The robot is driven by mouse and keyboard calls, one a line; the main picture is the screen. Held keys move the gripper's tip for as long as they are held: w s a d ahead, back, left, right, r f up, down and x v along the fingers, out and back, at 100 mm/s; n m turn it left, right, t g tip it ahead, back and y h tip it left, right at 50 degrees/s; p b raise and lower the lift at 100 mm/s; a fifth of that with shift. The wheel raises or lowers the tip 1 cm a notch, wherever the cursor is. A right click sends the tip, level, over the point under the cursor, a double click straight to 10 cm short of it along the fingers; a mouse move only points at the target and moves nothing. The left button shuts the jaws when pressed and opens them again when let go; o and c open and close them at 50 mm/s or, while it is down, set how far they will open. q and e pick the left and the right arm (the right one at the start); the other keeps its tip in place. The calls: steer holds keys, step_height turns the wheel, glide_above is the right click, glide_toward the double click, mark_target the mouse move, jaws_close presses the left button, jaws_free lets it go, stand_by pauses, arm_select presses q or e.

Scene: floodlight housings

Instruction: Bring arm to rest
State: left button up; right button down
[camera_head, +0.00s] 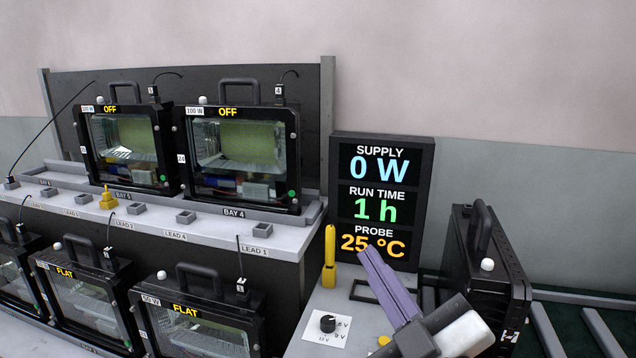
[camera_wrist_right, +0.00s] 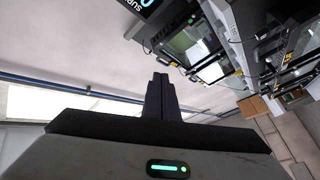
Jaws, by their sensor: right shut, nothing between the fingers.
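My right gripper (camera_head: 374,262) comes in from the lower right in the head view. Its purple fingers are shut together and empty, pointing up and left in front of the lower part of the display panel (camera_head: 383,140). In the right wrist view the shut fingers (camera_wrist_right: 161,82) point up the picture, with nothing between them. My left gripper is not in either view.
A yellow probe (camera_head: 329,258) stands left of the right gripper, by a black knob (camera_head: 327,323). A dark cased housing (camera_head: 490,270) stands close on the right. Floodlight housings marked OFF (camera_head: 236,155) and FLAT (camera_head: 195,320) fill the left.

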steer(key=s+d+f+m+g+h, duration=0.2)
steer(key=d+f+g, duration=0.1)
steer(key=f, duration=0.5)
steer(key=s+d+f+m+g+h, duration=0.2)
steer(key=s+d+f+m, duration=0.15)
steer(key=f, duration=0.35)
steer(key=s+d+f+m+g+h, duration=0.2)
steer(key=d+f+g, duration=0.15)
steer(key=f, duration=0.45)
steer(key=s+d+f+m+g, duration=0.1)
steer(key=s+d+f+g, duration=0.1)
steer(key=s+f+g, duration=0.35)
steer(key=s+d+f+m+g, duration=0.1)
steer(key=s+d+f+g, duration=0.1)
steer(key=s+f, duration=0.65)
steer(key=w+a+f+t+y+b, duration=0.1)
steer(key=a+f+t+b, duration=0.1)
steer(key=f, duration=0.7)
steer(key=a+f+t+b, duration=0.3)
steer(key=a+f+b, duration=0.1)
steer(key=f+b, duration=0.3)
steer(key=shift+w+f+y, duration=0.35)
steer(key=shift+f+y, duration=0.05)
steer(key=shift+f, duration=0.45)
